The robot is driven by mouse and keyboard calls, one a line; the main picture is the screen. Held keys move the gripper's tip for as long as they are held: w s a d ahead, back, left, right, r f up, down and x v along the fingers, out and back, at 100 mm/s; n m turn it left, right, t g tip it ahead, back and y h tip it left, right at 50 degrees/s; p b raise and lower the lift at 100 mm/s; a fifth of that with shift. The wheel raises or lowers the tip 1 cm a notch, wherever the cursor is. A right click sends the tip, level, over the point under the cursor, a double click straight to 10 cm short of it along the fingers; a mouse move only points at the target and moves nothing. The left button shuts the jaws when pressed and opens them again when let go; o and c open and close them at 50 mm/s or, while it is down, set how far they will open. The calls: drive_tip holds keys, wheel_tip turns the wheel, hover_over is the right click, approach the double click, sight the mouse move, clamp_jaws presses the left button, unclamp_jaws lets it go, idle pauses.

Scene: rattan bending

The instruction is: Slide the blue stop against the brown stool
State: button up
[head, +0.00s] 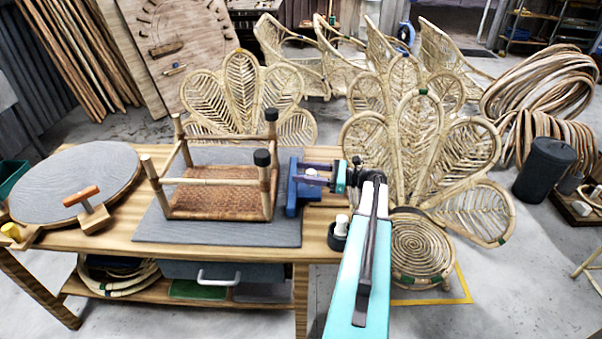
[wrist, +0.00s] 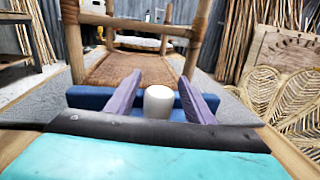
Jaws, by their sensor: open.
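The brown stool (head: 220,197) lies upside down on the grey mat, its woven seat down and its dark-tipped legs up. The blue stop (head: 292,188) stands just right of the stool in the head view, with a narrow strip of mat seeming to show between them. In the wrist view the blue stop (wrist: 88,98) lies across the near end of the stool (wrist: 120,68). My gripper (head: 320,175) is open, and its purple fingers (wrist: 160,98) stand on either side of the stop's white knob (wrist: 158,104). I cannot tell whether they touch the knob.
A dark cup with a white item (head: 340,228) stands near the right edge, close to my arm. Rattan chairs (head: 420,150) stand behind and to the right.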

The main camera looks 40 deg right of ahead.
drive_tip(key=b+v, duration=0.1)
drive_tip(key=v, duration=1.2)
drive_tip(key=shift+b, duration=0.3)
drive_tip(key=shift+a, duration=0.1)
